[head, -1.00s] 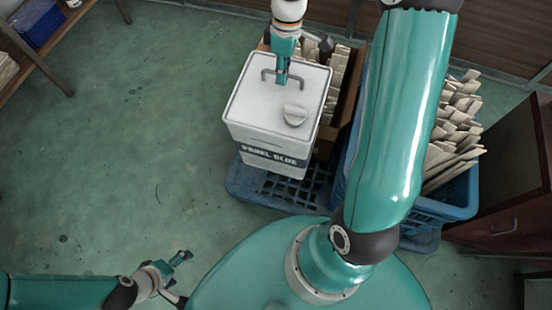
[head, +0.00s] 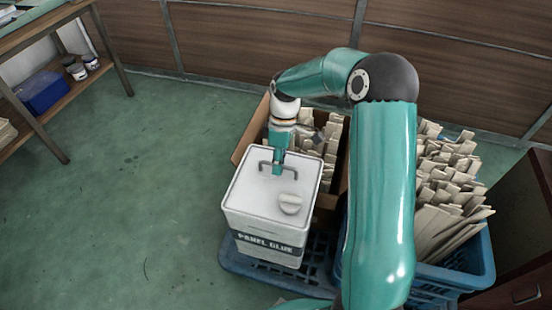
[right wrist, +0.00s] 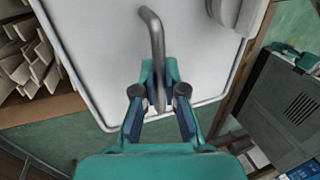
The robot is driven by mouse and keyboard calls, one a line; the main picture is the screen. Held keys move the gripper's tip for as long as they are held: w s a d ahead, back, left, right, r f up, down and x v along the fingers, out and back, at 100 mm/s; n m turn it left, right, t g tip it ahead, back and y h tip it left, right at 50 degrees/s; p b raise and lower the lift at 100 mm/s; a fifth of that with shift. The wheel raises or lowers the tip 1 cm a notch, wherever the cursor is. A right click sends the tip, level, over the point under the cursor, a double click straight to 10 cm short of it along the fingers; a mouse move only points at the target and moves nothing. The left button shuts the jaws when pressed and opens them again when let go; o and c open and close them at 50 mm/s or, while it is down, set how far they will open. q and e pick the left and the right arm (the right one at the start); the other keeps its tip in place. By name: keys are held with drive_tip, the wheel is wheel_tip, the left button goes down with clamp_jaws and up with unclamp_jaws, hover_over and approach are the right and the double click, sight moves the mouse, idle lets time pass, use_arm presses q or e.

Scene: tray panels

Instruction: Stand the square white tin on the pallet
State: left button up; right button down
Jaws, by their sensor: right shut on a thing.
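The square white tin (head: 262,205), labelled "PANEL GLUE", is upright over the blue pallet (head: 245,264). No clear gap shows between its base and the pallet, so I cannot tell whether it touches. It has a grey bar handle and a round cap on its top. My right gripper (head: 279,166) is shut on the handle from above. In the right wrist view, the handle (right wrist: 153,40) passes between the fingers of the right gripper (right wrist: 160,97), over the tin's white top (right wrist: 95,45). My left gripper is not in view.
A cardboard box (head: 249,138) of pale wooden pieces stands right behind the tin. A blue crate (head: 470,272), full of similar pieces, is to the right, partly behind my right arm. A shelf table (head: 60,30) is at the far left. The green floor left of the pallet is clear.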

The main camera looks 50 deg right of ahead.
wheel_tip(320, 180, down, 19)
drive_tip(key=b, duration=0.1)
drive_tip(key=shift+f+b, duration=0.15)
drive_tip(key=shift+b, duration=0.2)
drive_tip(key=c, duration=1.6)
unclamp_jaws()
drive_tip(key=shift+s+a+f, duration=0.1)
drive_tip(key=shift+s+a, duration=0.05)
drive_tip(key=shift+s, duration=0.05)
drive_tip(key=o, duration=0.4)
drive_tip(key=shift+w, duration=0.1)
drive_tip(key=shift+c, duration=0.2)
